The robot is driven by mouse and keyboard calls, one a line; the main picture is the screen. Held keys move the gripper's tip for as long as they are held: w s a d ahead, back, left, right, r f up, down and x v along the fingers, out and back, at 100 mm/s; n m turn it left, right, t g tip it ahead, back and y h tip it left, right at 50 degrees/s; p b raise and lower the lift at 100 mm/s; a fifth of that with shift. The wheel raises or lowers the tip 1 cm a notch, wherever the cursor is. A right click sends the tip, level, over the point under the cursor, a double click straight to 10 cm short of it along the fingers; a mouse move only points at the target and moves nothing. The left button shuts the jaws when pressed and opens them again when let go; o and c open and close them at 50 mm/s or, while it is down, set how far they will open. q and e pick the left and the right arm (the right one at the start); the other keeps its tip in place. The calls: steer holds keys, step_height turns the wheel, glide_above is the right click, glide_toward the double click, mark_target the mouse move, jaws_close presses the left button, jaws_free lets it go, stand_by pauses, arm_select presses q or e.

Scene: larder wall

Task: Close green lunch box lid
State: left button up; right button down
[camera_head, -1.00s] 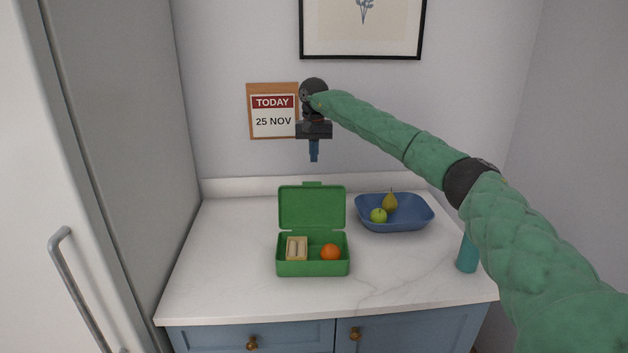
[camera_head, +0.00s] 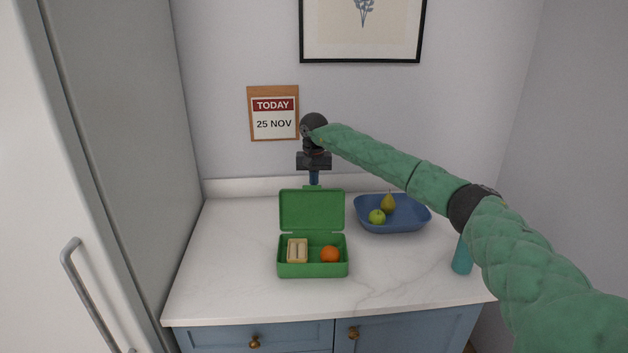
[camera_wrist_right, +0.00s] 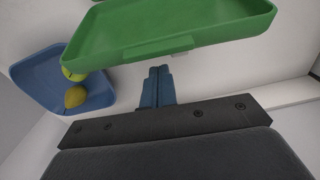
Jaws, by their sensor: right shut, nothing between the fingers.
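The green lunch box (camera_head: 313,269) stands on the white counter with its lid (camera_head: 311,211) open and upright at the back. A sandwich (camera_head: 297,250) is in its left compartment and an orange (camera_head: 330,254) in its right one. My right gripper (camera_head: 314,181) is shut and empty, pointing down just behind the lid's top edge. In the right wrist view the shut blue fingers (camera_wrist_right: 157,76) are close to the lid's latch tab (camera_wrist_right: 158,48); I cannot tell whether they touch the lid (camera_wrist_right: 190,22). My left gripper is not in view.
A blue bowl (camera_head: 405,225) with a green apple (camera_head: 377,217) and a pear (camera_head: 388,202) stands right of the lunch box. A teal bottle (camera_head: 462,256) is at the counter's right, partly behind my right arm. The counter (camera_head: 225,260) left of the box is clear.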

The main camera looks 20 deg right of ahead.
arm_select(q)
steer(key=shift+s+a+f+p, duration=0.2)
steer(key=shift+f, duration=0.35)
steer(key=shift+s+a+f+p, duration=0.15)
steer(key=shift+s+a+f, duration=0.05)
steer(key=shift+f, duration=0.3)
arm_select(e)
steer(key=shift+s+a+r, duration=0.2)
steer(key=shift+s+a, duration=0.05)
steer(key=shift+s, duration=0.4)
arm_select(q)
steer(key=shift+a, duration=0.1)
arm_select(e)
steer(key=shift+s, duration=0.1)
